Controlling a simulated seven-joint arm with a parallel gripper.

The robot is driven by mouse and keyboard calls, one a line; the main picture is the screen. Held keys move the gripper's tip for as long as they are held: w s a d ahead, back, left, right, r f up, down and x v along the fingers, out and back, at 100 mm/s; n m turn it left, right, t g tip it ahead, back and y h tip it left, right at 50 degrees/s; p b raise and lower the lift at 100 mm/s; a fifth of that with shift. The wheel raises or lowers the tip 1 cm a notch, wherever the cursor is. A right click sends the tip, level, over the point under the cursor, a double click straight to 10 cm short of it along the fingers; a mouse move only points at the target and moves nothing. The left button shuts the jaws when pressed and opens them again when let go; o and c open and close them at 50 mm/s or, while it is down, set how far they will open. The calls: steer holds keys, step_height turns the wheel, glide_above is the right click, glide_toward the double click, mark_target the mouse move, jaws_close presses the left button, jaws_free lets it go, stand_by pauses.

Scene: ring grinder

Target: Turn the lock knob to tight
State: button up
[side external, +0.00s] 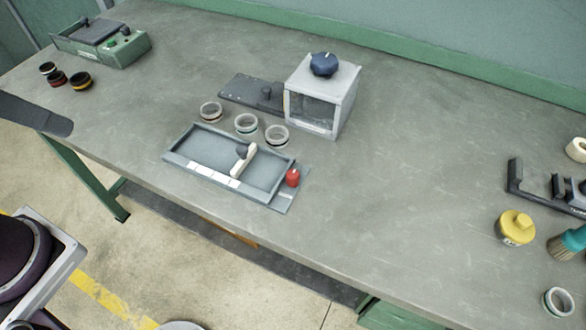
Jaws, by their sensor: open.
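A dark blue lobed knob (323,64) sits on top of a light grey box (340,96) with a dark front window, at the upper middle. A red knob (293,177) stands at the right end of a grey shallow tray (222,187). I cannot tell from the picture which one is the lock knob, and no tight mark is readable. A small dark piece with a pale bar (243,161) lies across the tray. The fingers of my gripper are not in view; nothing touches either knob.
Several grey rings (246,124) stand between tray and box. A dark plate with a post (250,93) adjoins the box. A green device (100,43) and dark rings sit far left. The bench between box and jar is clear.

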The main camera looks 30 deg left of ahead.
steer(key=w+d+r+n+g+h, duration=0.2)
steer(key=w+d+n, duration=0.15)
steer(key=w, duration=0.35)
steer(key=n+g+y, duration=0.2)
steer(key=n+g, duration=0.2)
steer(key=n, duration=0.3)
glide_above(293, 173)
steer(key=f, duration=1.6)
steer(key=shift+a+f, duration=0.3)
steer(key=shift+f, duration=0.1)
steer(key=shift+n, duration=0.25)
steer(key=f, duration=0.7)
steer(key=shift+d, duration=0.25)
steer(key=shift+f, duration=0.45)
jaws_close()
